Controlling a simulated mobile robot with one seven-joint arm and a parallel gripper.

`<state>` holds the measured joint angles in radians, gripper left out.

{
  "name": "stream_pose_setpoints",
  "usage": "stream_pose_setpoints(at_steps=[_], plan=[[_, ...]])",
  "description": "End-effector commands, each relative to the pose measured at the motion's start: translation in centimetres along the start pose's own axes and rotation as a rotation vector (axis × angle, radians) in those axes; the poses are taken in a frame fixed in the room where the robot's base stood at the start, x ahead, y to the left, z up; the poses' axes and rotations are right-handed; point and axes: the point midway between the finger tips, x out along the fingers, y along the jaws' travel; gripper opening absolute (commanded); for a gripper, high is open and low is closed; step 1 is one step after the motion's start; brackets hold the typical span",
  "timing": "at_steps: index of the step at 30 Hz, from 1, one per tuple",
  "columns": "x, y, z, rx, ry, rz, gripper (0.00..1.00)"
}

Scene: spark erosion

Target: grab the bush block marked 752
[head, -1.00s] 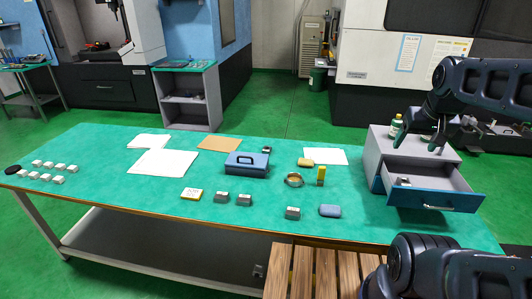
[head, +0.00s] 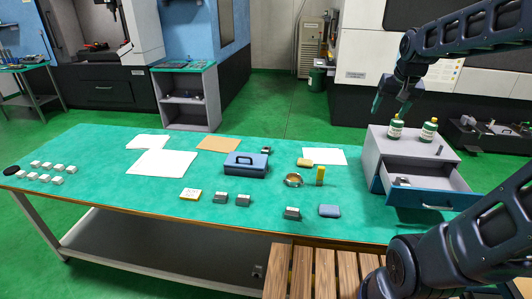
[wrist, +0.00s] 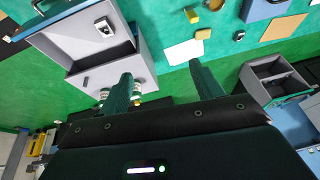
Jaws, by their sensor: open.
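Several small grey blocks stand on the green table: a pair (head: 231,199) at the front middle, one (head: 292,213) to their right and one (head: 266,150) at the back. Another block (head: 402,181) lies in the open drawer (head: 455,184); it also shows in the wrist view (wrist: 104,26). I cannot read any marking, so I cannot tell which is 752. My gripper (head: 390,103) is open and empty, above and behind the drawer cabinet (head: 379,155). In the wrist view its fingers (wrist: 161,72) are spread apart, with no block between them.
Two green-labelled bottles (head: 395,128) (head: 429,130) stand on the cabinet. The table holds a blue toolbox (head: 240,171), a brass ring (head: 293,180), a yellow upright piece (head: 320,175), papers (head: 163,162) and several white blocks (head: 57,169) at left. A wooden slatted surface (head: 302,271) is in front.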

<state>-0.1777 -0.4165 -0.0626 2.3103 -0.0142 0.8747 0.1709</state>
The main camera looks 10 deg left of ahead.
Motion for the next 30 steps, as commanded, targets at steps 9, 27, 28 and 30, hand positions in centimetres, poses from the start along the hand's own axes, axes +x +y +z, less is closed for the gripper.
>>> stream_pose_setpoints(at_steps=[9, 27, 28, 30], plan=[[4.5, -4.6, -7.9, 0.028, -0.025, -0.008, 0.65], [17.3, -16.7, -18.7, 0.067, -0.043, 0.016, 0.65], [18.0, -17.4, -19.0, 0.069, -0.042, 0.018, 0.65], [19.9, -19.1, -19.8, 0.069, -0.041, 0.023, 0.65]])
